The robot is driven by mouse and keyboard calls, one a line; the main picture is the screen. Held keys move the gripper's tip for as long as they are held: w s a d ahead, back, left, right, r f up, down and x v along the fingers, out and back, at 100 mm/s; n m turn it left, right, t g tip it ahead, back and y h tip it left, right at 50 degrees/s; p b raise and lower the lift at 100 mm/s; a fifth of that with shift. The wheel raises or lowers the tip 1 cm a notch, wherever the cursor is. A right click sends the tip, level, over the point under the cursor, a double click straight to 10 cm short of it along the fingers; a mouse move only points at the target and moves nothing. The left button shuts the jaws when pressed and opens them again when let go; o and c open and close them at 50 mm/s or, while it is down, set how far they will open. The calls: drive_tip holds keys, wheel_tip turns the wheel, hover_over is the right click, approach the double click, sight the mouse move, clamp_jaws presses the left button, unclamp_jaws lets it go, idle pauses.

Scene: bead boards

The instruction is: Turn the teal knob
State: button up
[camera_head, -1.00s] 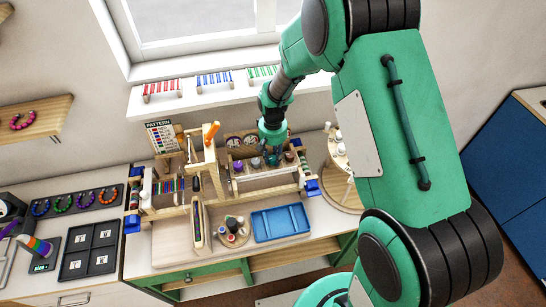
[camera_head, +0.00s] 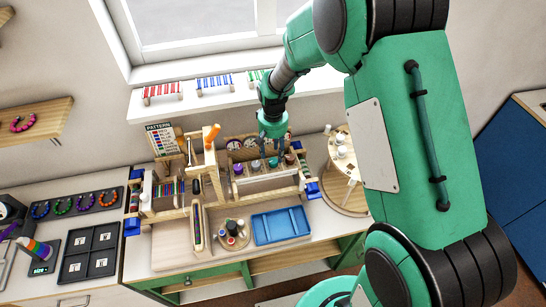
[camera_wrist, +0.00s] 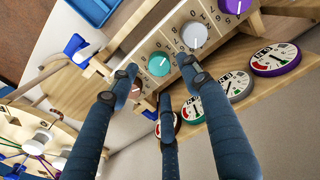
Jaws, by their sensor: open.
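The teal knob (camera_wrist: 158,64) sits on a wooden panel (camera_wrist: 219,26) printed with numbers, between a light grey knob (camera_wrist: 194,34) and a brownish knob (camera_wrist: 135,91) partly behind a finger. In the head view the teal knob (camera_head: 273,162) is small, just below my gripper (camera_head: 272,147). My gripper (camera_wrist: 160,80) is open and empty. In the wrist view its dark fingers are spread around the teal knob's place in the picture. In the head view the fingertips appear above it, with no clear contact. The knob's pointer setting is too small to read.
A purple knob (camera_wrist: 237,4) is at the panel's far end. Several round dials (camera_wrist: 232,84) stand along the panel. A blue tray (camera_head: 281,225), a round wooden board (camera_head: 345,185) and a wooden frame with an orange handle (camera_head: 211,137) are nearby.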

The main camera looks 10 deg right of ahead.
sight(273, 160)
wheel_tip(273, 160, up, 7)
idle(0.4)
idle(0.4)
drive_tip(key=shift+r, duration=0.1)
drive_tip(key=s+d+r+t+b, duration=0.3)
drive_tip(key=s+r+b, duration=0.3)
drive_tip(key=s+r, duration=0.8)
drive_tip(key=s+d+r+t+b, duration=0.1)
drive_tip(key=s+b, duration=0.1)
drive_tip(key=s, duration=0.7)
drive_tip(key=s+d+r+t+b, duration=0.1)
drive_tip(key=s+b, duration=0.2)
drive_tip(key=s, duration=0.6)
drive_tip(key=shift+s+t, duration=0.15)
drive_tip(key=shift+t, duration=0.15)
idle(3.3)
